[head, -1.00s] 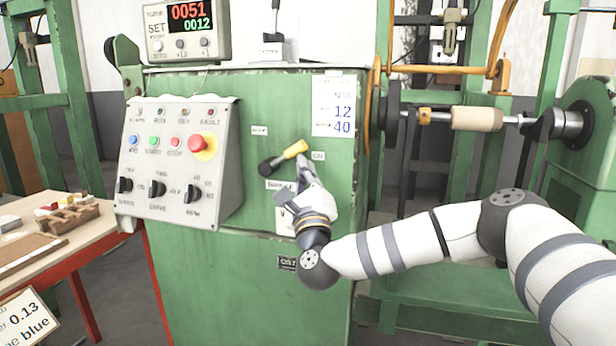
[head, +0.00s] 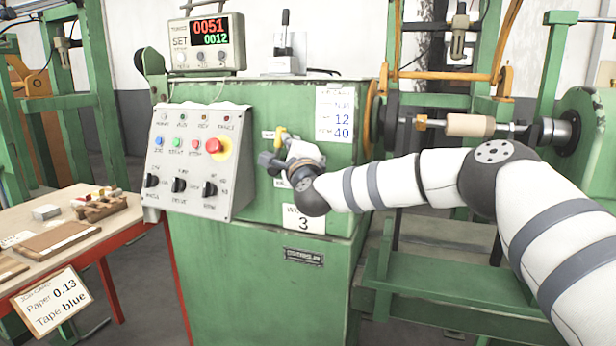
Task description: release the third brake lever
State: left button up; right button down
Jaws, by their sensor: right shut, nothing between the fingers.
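The brake lever (head: 281,134) has a yellow grip and a dark hub. It sits on the front of the green machine marked 3 and now stands close to upright, beside a small label. My right gripper (head: 286,152) is at the lever, just right of and below the yellow grip. It is shut with nothing held; its fingers are partly hidden by my own wrist, and I cannot tell whether they touch the lever. My left gripper is out of view.
A grey control panel (head: 195,185) with knobs and a red emergency button (head: 213,146) juts out left of the lever. A spindle with a beige coil former (head: 469,125) is at the right. A wooden table (head: 95,238) with parts stands at the left.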

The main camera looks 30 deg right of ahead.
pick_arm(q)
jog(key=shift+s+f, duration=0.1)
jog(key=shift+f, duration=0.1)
pick_arm(e)
jog(key=shift+w+a+r, duration=0.25)
jog(key=shift+w, duration=0.25)
jog(key=shift+r, duration=0.1)
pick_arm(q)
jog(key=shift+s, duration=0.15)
